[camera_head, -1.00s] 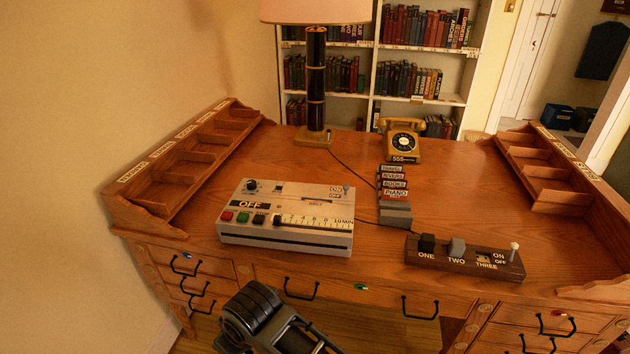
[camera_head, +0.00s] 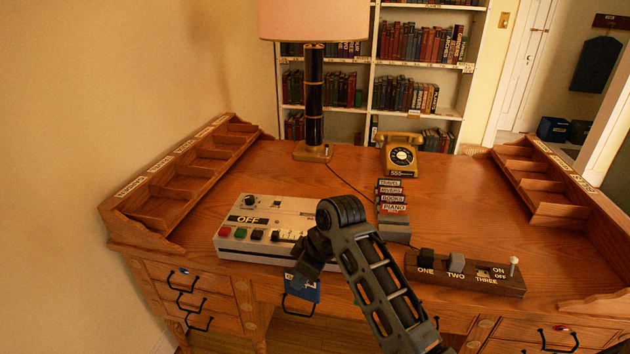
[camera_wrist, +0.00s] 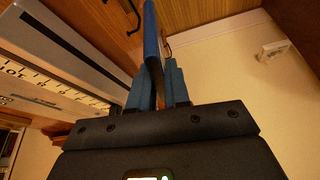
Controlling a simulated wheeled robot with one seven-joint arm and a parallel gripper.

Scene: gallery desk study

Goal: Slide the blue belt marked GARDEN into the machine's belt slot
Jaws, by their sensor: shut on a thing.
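The machine (camera_head: 232,228) is a pale box with dials, coloured buttons and an OFF label, on the left of the desk. My gripper (camera_head: 300,276) is just in front of the machine's front edge. It is shut on a blue belt (camera_head: 304,289), which hangs below it in the head view; its lettering is too small to read. In the wrist view the belt (camera_wrist: 151,30) is a thin blue strip seen edge-on, standing out between the fingers (camera_wrist: 156,88). The machine's front (camera_wrist: 75,45) lies to the left there, with a dark line along it, apart from the belt. My arm hides the machine's right part.
A rack of labelled belts (camera_head: 393,205) stands right of the machine. A switch box (camera_head: 463,272) is at the front right and a telephone (camera_head: 401,155) behind. A lamp (camera_head: 315,110) stands at the back. Drawer handles (camera_head: 190,300) stick out below the desk's front edge.

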